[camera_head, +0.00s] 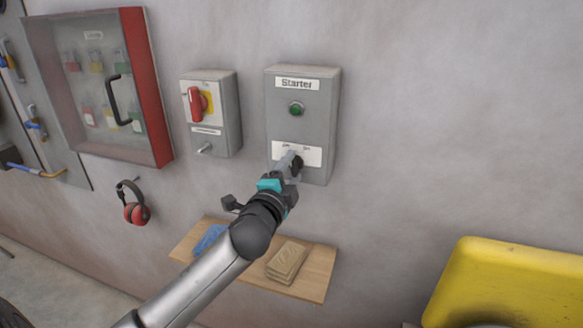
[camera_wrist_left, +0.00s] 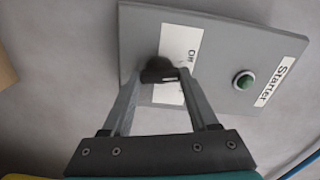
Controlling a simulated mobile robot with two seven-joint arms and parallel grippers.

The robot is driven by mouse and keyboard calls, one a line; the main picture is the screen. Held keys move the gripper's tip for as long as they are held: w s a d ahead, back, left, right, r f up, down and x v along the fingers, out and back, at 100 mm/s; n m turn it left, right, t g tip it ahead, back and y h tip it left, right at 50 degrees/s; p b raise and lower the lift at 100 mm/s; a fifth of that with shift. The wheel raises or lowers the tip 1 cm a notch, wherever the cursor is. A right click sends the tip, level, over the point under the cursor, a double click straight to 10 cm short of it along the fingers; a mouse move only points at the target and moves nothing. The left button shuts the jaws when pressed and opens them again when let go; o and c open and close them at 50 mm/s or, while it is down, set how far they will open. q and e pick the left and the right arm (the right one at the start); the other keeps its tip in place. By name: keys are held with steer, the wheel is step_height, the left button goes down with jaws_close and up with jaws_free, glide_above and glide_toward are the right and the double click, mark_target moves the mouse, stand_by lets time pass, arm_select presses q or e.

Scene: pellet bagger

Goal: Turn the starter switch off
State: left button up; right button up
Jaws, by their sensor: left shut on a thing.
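The starter box (camera_head: 302,122) is a grey box on the wall with a "Starter" label and a green button (camera_head: 297,109). Its black starter switch (camera_head: 297,164) sits on a white plate low on the box, and the plate carries an "Off" mark. My left gripper (camera_head: 291,162) is at this switch. In the left wrist view, the two fingers of my left gripper (camera_wrist_left: 160,82) are closed on the black switch knob (camera_wrist_left: 158,70). The fingers and arm partly hide the knob, and I cannot tell which mark it points to. My right gripper is not in view.
A grey box with a red handle (camera_head: 197,104) is to the left of the starter box. A glass-fronted cabinet (camera_head: 158,90) of padlocks hangs further left. Red ear defenders (camera_head: 137,213) hang below it. A wooden shelf (camera_head: 316,272) lies below, and a yellow object (camera_head: 510,285) is at lower right.

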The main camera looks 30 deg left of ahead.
arm_select(q)
steer(key=shift+n+p, duration=0.5)
steer(key=shift+n, duration=1.2)
steer(key=o, duration=1.4)
steer(key=shift+s, duration=0.1)
steer(key=b+v, duration=0.1)
steer(key=v, duration=1.4)
steer(key=shift+d+r, duration=0.1)
steer(key=shift+d, duration=0.05)
